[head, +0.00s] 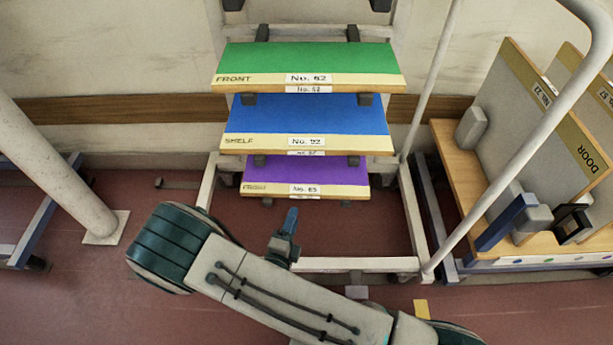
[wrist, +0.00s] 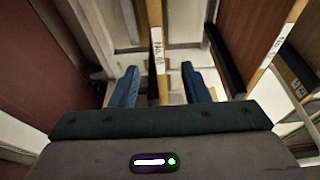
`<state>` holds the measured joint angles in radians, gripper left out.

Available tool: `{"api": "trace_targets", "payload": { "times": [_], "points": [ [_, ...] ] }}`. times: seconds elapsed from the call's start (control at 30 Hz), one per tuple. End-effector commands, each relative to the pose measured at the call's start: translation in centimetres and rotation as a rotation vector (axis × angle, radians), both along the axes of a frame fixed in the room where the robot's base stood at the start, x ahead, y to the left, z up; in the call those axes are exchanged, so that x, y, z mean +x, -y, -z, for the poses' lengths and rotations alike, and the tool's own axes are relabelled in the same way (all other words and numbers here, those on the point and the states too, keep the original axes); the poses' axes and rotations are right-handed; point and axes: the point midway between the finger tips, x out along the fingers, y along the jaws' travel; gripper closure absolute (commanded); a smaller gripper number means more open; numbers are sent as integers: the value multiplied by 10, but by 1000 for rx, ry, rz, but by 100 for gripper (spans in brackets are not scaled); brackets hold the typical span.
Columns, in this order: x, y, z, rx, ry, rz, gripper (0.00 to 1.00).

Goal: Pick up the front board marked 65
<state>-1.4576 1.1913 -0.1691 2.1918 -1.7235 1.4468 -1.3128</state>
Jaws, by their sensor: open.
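The purple board (head: 305,175), marked FRONT and No. 65, lies flat on the lowest pair of visible supports of the rack, its pale labelled edge facing me. My gripper (head: 289,222) is just in front of and below that edge in the head view. In the wrist view my gripper (wrist: 161,85) has its two blue fingers spread, with a pale labelled board edge (wrist: 156,45) running between them. That edge appears to be the purple board's. Nothing is clamped. Whether the fingertips overlap the board in depth is unclear.
At right, a wooden cart (head: 455,170) holds upright DOOR boards (head: 525,95). A white column (head: 55,165) stands left.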

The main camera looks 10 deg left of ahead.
Motion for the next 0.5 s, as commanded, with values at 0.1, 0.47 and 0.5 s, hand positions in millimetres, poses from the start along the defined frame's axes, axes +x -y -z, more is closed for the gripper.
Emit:
{"api": "trace_targets", "payload": {
  "times": [0.1, 0.47, 0.5],
  "points": [
    [17, 0, 3, -6, 2, -4, 58],
    [77, 4, 2, -2, 1, -3, 58],
    [80, 4, 2, -2, 1, -4, 58]
  ]
}}
